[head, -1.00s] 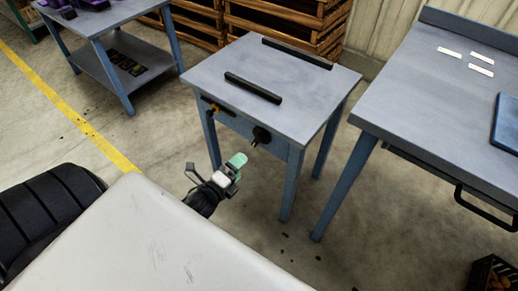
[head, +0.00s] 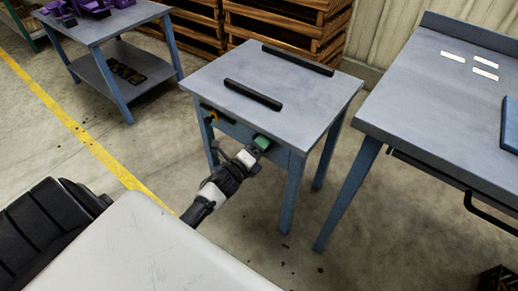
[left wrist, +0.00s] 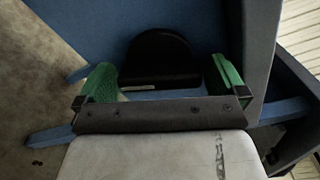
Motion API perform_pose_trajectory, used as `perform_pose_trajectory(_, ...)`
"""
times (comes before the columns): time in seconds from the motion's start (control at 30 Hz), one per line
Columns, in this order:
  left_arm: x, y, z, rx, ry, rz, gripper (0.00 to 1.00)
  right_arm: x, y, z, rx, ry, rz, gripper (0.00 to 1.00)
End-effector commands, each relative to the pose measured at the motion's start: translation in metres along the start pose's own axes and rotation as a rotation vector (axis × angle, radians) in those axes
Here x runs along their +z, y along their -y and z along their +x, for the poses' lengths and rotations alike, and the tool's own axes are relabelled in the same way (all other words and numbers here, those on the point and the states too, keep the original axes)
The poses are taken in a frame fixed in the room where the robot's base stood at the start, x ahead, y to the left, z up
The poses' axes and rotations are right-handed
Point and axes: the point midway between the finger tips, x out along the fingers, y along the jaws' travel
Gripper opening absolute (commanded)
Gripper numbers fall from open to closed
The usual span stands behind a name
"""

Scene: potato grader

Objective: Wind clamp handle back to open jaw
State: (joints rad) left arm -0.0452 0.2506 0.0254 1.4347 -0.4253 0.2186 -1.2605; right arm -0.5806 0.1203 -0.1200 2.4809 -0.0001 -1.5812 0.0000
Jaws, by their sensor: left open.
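The small blue-grey table (head: 206,72) has two parallel black bars on its top, a near bar (head: 253,95) and a far bar (head: 298,60), with a wide gap between them. My left gripper (head: 262,142) is at the table's front edge, where it hides the black handle in the head view. In the left wrist view the rounded black handle (left wrist: 160,58) lies ahead, between and beyond the open green fingertips of the gripper (left wrist: 160,85). I cannot tell whether the fingers touch it. My right gripper is not in view.
A larger workbench (head: 430,95) with white labels stands close on the right. A shelf table (head: 110,28) with purple items is at the back left. Wooden crates (head: 290,22) stand behind.

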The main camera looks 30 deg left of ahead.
Motion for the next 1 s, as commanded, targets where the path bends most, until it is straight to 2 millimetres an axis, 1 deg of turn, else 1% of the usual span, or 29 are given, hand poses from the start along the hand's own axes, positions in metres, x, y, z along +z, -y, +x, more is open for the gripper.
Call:
perform_pose_trajectory(0.2,-0.0002,-0.0002,0.0002,0.001,0.0,0.0,1.0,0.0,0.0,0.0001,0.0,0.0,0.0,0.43)
perform_pose_trajectory(0.27,-0.0002,-0.0001,0.0002,0.0,0.0,0.0,0.92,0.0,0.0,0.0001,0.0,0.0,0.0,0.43)
perform_pose_trajectory(0.5,-0.0002,-0.0002,0.0,0.001,0.0,-0.001,0.56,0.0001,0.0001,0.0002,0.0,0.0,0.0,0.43)
perform_pose_trajectory(0.77,-0.0002,0.0003,-0.0001,0.001,0.0,-0.026,0.55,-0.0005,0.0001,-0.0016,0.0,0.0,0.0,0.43)
perform_pose_trajectory(0.97,-0.0001,0.0016,-0.0002,0.001,-0.001,-0.115,0.55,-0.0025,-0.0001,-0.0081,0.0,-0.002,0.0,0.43)
perform_pose_trajectory(1.0,-0.0001,0.002,-0.0002,0.001,-0.001,-0.142,0.55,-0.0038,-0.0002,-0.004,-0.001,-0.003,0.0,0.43)
